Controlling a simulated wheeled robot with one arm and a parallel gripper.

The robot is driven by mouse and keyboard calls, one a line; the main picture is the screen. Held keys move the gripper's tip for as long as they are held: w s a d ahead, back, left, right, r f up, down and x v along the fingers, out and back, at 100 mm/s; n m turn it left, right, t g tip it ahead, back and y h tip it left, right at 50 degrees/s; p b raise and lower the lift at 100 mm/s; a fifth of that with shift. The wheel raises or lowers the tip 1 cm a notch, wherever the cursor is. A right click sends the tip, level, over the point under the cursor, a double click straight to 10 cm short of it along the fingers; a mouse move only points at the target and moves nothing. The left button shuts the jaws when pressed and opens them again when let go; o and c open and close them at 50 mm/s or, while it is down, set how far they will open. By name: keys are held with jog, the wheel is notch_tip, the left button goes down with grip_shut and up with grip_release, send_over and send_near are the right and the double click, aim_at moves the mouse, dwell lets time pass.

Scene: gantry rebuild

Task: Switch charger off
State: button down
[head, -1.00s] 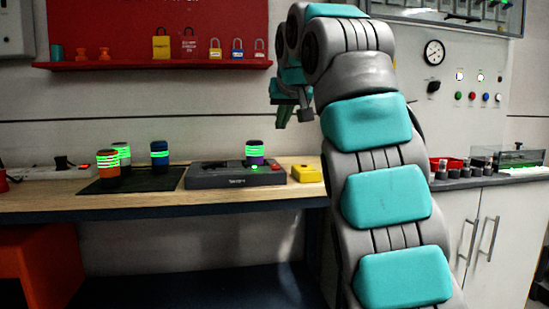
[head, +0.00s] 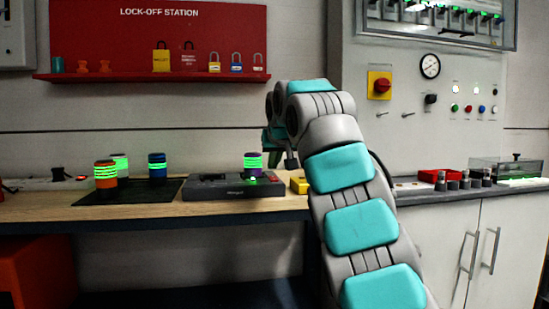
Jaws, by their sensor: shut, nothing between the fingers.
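The charger, a dark grey box (head: 225,191), sits on the wooden bench left of my arm. A cylinder with glowing green bands and a purple lower part (head: 253,163) stands upright in it. A small green light (head: 252,179) glows on its front, and a small red part (head: 272,174) shows at its right end. My gripper (head: 285,160) is shut and empty, seen small and partly hidden by my own arm. It appears above and behind the charger's right end; I cannot tell how far apart they are.
A yellow block (head: 299,185) is beside the charger, partly behind my arm. Several green-banded cylinders, including an orange one (head: 106,174) and a blue one (head: 157,165), stand at a dark mat (head: 135,195). A white power strip (head: 40,184) lies at left. A red padlock shelf (head: 150,77) hangs above.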

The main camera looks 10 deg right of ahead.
jog(key=shift+w+f+b, duration=0.1)
jog(key=shift+f+b, duration=0.2)
jog(key=shift+f, duration=0.6)
jog(key=shift+r+p, duration=0.1)
jog(key=shift+p, duration=0.4)
jog(key=shift+w+g+p, duration=0.1)
jog(key=shift+g+p, duration=0.2)
jog(key=shift+p, duration=0.3)
jog(key=shift+d+f+b, duration=0.1)
jog(key=shift+f+b, duration=0.2)
jog(key=shift+b, duration=0.15)
jog(key=shift+r, duration=0.1)
jog(key=shift+w+r+p, duration=0.25)
jog(key=shift+w+p, duration=0.25)
jog(key=shift+p, duration=0.25)
jog(key=shift+w, duration=0.25)
